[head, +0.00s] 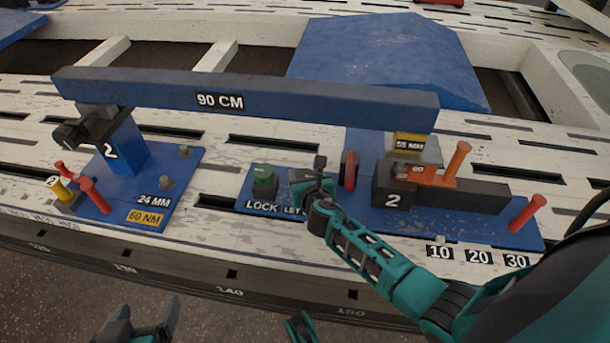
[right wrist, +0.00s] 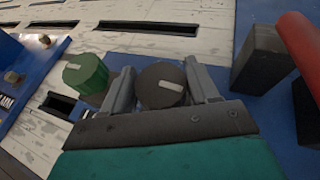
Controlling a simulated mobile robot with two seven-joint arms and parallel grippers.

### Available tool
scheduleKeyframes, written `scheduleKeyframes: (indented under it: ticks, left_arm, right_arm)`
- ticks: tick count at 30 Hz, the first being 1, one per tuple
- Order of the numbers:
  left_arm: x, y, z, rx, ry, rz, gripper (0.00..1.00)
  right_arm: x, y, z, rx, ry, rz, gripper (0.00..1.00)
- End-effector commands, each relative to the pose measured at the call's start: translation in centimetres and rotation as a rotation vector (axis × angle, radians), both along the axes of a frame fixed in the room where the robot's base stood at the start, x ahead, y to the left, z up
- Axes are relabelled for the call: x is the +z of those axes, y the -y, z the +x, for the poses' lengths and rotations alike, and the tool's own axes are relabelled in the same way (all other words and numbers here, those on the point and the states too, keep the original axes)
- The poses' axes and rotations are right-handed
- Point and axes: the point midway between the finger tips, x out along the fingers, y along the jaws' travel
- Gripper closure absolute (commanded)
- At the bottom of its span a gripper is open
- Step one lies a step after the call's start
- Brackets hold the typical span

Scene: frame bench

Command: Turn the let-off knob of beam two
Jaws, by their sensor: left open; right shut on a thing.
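The dark let-off knob (right wrist: 163,88), with a pale pointer mark on top, sits between the two fingers of my right gripper (right wrist: 166,88) in the right wrist view. The gripper is shut on it. In the head view my right gripper (head: 312,188) hides the knob and part of the "LET" label (head: 294,210). The green lock knob (head: 264,182) stands just left of it, also in the right wrist view (right wrist: 86,73). The blue beam (head: 250,95), marked 90 CM, spans above. My left gripper (head: 142,322) is open and empty at the bottom left, off the bench.
A blue post (head: 125,150) marked 2 bears the beam's left end. Red and yellow pegs (head: 95,195) stand at left.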

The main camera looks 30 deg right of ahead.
Motion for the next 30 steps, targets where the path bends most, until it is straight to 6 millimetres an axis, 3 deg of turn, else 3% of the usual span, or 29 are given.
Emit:
scheduleKeyframes:
  ticks: [11, 30]
  left_arm:
    - [0.33, -0.05, 0.03, 0.002, 0.002, 0.0, 0.2]
    - [-0.42, -0.13, -0.44, 0.003, -0.012, 0.001, 0.2]
  right_arm:
    - [-0.09, -0.07, 0.0, -0.102, -0.006, 0.002, 0.71]
    - [-0.1, 0.05, 0.1, -0.638, -0.003, 0.001, 0.71]
